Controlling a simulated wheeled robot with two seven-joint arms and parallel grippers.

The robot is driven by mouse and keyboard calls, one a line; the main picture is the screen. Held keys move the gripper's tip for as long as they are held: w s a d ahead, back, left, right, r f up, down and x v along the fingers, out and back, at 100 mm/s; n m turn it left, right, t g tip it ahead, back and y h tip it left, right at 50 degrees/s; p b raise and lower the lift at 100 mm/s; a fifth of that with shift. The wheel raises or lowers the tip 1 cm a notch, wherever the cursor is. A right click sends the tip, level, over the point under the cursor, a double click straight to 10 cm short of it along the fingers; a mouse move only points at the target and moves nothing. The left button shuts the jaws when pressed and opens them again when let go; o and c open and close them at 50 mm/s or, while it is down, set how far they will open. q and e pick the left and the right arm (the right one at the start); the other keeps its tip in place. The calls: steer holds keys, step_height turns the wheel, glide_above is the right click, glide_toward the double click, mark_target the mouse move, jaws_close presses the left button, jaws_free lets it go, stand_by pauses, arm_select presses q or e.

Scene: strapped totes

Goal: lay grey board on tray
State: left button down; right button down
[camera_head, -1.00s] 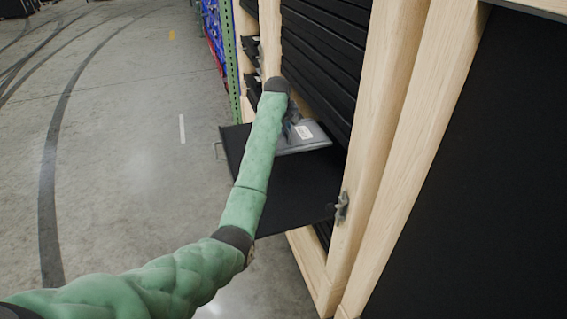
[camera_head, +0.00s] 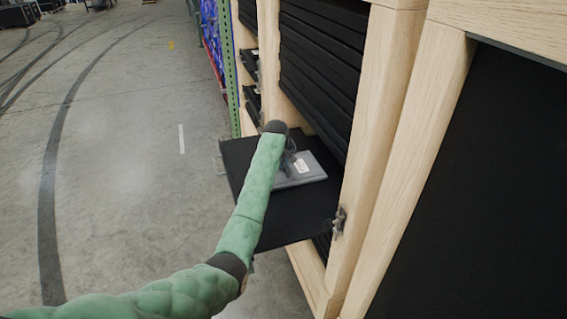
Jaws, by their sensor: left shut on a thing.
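The grey board (camera_head: 310,174), flat with a white label, is over the black tray (camera_head: 290,222), near its back part. The tray is pulled out from the wooden rack. My left gripper (camera_head: 291,163) is shut on the board's near left part, and my green left arm hides much of the grip. The board looks level and very close to the tray surface; I cannot tell whether it touches. My right gripper is not in view.
The wooden rack (camera_head: 384,90) with several stacked black trays (camera_head: 318,60) stands right behind the board. A metal latch (camera_head: 338,221) sits at the tray's right corner. A green post (camera_head: 228,75) stands further back. Open concrete floor lies to the left.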

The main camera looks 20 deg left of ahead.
arm_select(q)
steer(key=shift+f, duration=0.25)
steer(key=c, duration=1.5)
jaws_free()
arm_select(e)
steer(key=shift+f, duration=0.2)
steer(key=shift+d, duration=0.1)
